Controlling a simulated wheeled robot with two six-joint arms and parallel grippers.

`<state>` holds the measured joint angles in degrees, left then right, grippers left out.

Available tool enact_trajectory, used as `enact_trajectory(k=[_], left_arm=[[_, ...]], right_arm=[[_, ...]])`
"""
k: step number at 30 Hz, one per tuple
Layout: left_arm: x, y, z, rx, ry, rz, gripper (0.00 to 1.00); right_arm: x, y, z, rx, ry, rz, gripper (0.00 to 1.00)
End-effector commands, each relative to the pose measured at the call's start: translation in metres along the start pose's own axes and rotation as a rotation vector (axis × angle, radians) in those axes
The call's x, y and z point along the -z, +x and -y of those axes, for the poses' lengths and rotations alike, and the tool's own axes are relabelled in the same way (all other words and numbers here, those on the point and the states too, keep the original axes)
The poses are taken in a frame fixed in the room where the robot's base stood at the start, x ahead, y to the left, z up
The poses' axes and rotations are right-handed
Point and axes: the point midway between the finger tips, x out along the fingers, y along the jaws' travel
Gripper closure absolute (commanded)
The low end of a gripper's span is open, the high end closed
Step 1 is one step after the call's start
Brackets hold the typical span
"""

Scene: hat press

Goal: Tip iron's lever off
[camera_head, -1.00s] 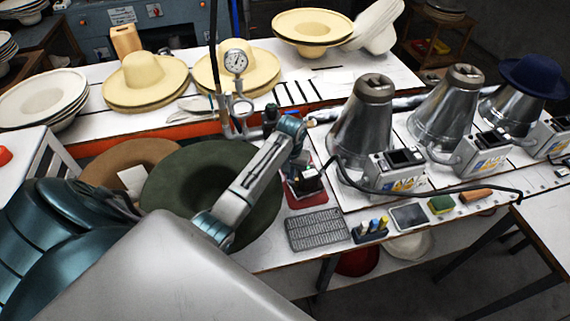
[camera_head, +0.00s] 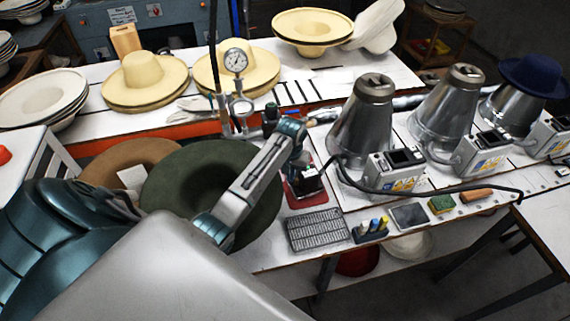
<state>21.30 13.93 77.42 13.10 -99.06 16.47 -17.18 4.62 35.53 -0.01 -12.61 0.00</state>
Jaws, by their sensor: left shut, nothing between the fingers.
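A small iron (camera_head: 309,183), dark with a pale top edge, stands on a red pad (camera_head: 302,203) on the white bench, left of the nearest metal cone. Its lever is too small or too hidden to make out. My left arm reaches in from the lower left over the green hat, and its wrist bends down towards the iron. My left gripper (camera_head: 303,166) is shut and empty, right at the top of the iron. I cannot tell whether it touches it. My right gripper is not in view.
A wide green hat (camera_head: 181,183) lies under my left forearm. A metal grid (camera_head: 317,229) lies in front of the iron. Metal cones (camera_head: 361,120) stand to the right, with a dark cable curving past. A dial gauge (camera_head: 236,60) on a stand rises behind.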

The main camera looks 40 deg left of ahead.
Motion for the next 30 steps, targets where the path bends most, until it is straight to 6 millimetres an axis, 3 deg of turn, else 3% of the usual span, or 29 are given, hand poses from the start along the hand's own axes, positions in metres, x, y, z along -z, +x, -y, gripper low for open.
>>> enact_trajectory(k=[5, 14, 30], left_arm=[[0.0, 0.001, 0.0, -0.001, 0.0, 0.001, 1.0], [0.0, -0.024, 0.0, -0.001, 0.0, -0.001, 1.0], [0.0, -0.063, 0.0, 0.0, 0.0, 0.0, 1.0]], right_arm=[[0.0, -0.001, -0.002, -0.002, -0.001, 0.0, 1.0], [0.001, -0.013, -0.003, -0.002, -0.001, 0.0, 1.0], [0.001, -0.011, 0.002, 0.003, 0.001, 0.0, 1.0]])
